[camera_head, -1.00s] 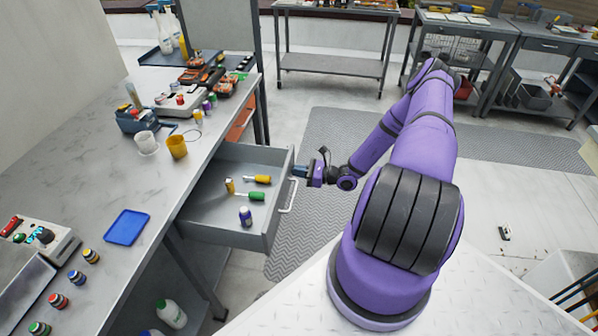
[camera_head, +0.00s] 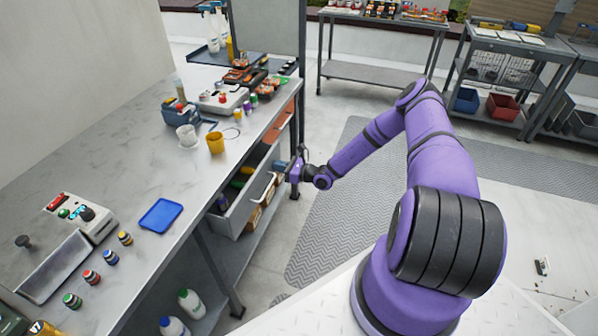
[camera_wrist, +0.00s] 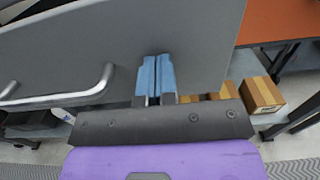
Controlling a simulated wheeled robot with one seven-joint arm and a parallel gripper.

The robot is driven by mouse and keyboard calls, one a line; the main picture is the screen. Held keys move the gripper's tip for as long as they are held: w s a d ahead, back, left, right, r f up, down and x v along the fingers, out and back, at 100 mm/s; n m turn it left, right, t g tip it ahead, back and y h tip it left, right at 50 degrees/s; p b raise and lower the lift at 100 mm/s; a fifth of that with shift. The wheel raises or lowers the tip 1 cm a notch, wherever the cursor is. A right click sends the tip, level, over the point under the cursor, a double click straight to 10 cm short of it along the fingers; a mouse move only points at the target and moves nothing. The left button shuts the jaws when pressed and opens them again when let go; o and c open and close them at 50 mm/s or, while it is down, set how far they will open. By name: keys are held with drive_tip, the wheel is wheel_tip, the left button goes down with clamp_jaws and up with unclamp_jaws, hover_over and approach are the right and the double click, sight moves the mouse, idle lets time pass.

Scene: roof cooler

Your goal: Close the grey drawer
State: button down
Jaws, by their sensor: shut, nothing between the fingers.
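My gripper (camera_head: 281,165) is at the far end of the drawer front, to the right of the handle. Its blue fingers (camera_wrist: 156,76) are together and empty, tips against or very close to the front; exact contact cannot be told.
The workbench (camera_head: 120,150) carries a blue tray (camera_head: 160,215), a yellow cup (camera_head: 215,142) and several small jars. An orange drawer front (camera_head: 281,121) lies beyond the grey one. Cardboard boxes (camera_wrist: 262,95) stand below. Open floor lies to the right.

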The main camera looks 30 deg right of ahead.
drive_tip(key=x, duration=0.9)
drive_tip(key=shift+w+a+r, duration=0.15)
drive_tip(key=shift+w+a, duration=0.05)
drive_tip(key=shift+w, duration=0.05)
drive_tip(key=shift+w+a+r, duration=0.1)
